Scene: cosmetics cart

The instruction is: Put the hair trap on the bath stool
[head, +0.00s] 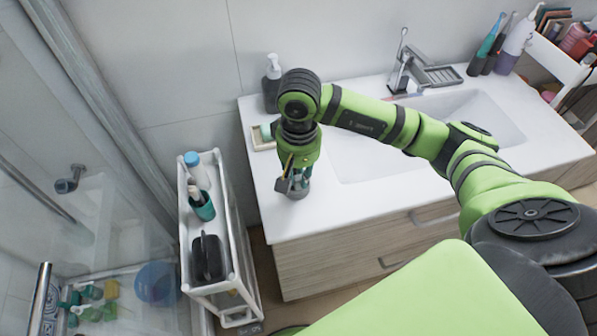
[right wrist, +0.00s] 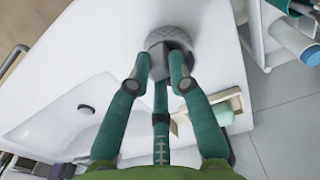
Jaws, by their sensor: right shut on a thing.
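The hair trap is a grey round piece with a dotted rim and a raised grip; it shows in the right wrist view (right wrist: 178,37), and its edge shows in the head view (head: 297,194). My right gripper (head: 295,180) points down over the left end of the white counter. Its teal fingers, seen in the right wrist view (right wrist: 162,72), are shut on the trap's raised grip. I cannot tell whether the trap touches the counter. A blue round thing (head: 157,283) stands behind the shower glass; I cannot tell if it is the bath stool. My left gripper is not in view.
A white cart (head: 238,262) with bottles and a black item stands left of the counter (head: 350,220). A pump bottle (head: 271,88) and a soap dish (head: 258,145) are close to my right gripper. Shower glass (head: 110,210) borders the left. Several toys (head: 95,300) lie behind it.

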